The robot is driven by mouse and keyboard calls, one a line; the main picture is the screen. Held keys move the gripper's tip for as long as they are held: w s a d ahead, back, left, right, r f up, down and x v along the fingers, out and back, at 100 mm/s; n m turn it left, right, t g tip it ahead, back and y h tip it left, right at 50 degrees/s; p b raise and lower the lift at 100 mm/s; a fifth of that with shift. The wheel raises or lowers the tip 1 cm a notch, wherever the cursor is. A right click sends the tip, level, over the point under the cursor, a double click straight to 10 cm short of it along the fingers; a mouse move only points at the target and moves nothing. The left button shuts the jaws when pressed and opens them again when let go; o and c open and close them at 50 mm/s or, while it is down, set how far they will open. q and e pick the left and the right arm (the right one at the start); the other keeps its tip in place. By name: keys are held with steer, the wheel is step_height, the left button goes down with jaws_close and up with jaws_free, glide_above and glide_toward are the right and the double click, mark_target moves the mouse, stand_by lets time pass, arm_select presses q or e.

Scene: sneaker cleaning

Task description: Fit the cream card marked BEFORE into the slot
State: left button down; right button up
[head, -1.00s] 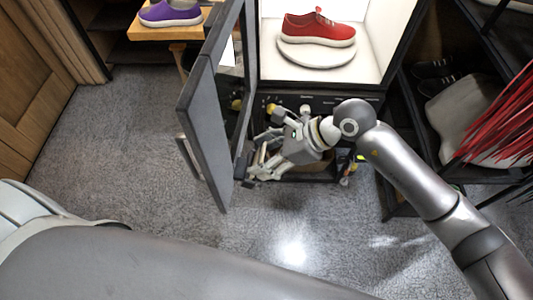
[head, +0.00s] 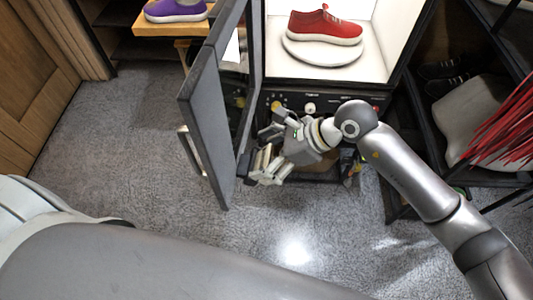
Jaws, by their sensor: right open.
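My right gripper (head: 256,150) is open in the middle of the head view. It is beside the inner side of the open grey cabinet door (head: 206,130) and in front of the control panel below the lit box. I see nothing held between its fingers. No cream card marked BEFORE and no slot can be made out. A white sheet (head: 232,48) shows at the upper part of the door, but no marking on it is readable. My left gripper is not in view.
A red sneaker (head: 325,27) stands on a round white turntable (head: 321,52) in the lit box. A purple sneaker (head: 176,10) is on a wooden surface at upper left. A dark rack (head: 495,50) with red strands stands at right. The grey floor (head: 110,160) is clear at left.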

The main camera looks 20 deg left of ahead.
steer(key=shift+d+r, duration=0.1)
steer(key=v, duration=1.1)
steer(key=shift+d+r, duration=0.3)
